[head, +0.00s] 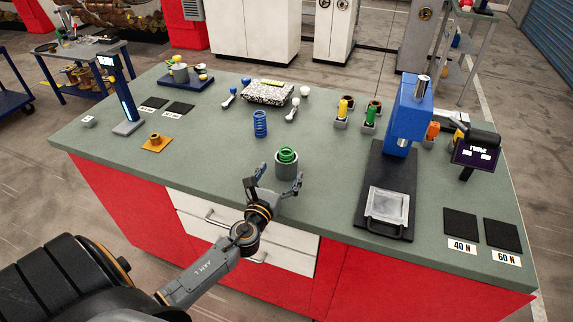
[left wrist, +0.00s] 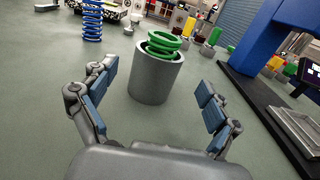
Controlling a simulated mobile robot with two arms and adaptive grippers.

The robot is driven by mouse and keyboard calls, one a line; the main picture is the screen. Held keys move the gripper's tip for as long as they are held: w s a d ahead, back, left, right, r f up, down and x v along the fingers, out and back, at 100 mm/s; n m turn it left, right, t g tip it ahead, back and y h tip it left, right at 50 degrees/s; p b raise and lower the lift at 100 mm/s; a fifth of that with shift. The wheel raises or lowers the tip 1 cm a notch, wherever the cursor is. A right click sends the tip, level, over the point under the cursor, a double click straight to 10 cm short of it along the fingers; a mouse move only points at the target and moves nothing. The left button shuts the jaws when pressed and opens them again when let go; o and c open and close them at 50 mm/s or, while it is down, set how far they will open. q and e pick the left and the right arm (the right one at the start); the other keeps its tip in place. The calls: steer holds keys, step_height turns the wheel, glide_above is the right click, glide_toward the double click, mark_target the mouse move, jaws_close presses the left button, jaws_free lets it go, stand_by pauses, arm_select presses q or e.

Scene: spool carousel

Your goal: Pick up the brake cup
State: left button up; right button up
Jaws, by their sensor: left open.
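A grey cylindrical cup (head: 287,170), which I take for the brake cup, stands upright near the front edge of the green worktop. A green coil spring (head: 287,155) sits in it and sticks out above its rim. In the left wrist view the cup (left wrist: 155,82) is ahead, between the lines of the two fingers. My left gripper (head: 277,182) is open on the near side of the cup, with a finger to each side. In the left wrist view, gaps show between the blue finger pads (left wrist: 157,92) and the cup. My right gripper is not in view.
A blue spring (head: 261,124) stands behind the cup. A blue press (head: 405,120) on a dark base is to the right. An orange plate (head: 157,143) lies at the left. Several small colored parts stand farther back. The worktop around the cup is clear.

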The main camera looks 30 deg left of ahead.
mark_target(283, 168)
arm_select(q)
steer(key=x, duration=0.5)
steer(key=shift+w+a+f, duration=0.25)
steer(key=shift+w, duration=0.1)
steer(key=shift+s, duration=0.1)
steer(key=shift+c, duration=0.8)
steer(key=c, duration=1.1)
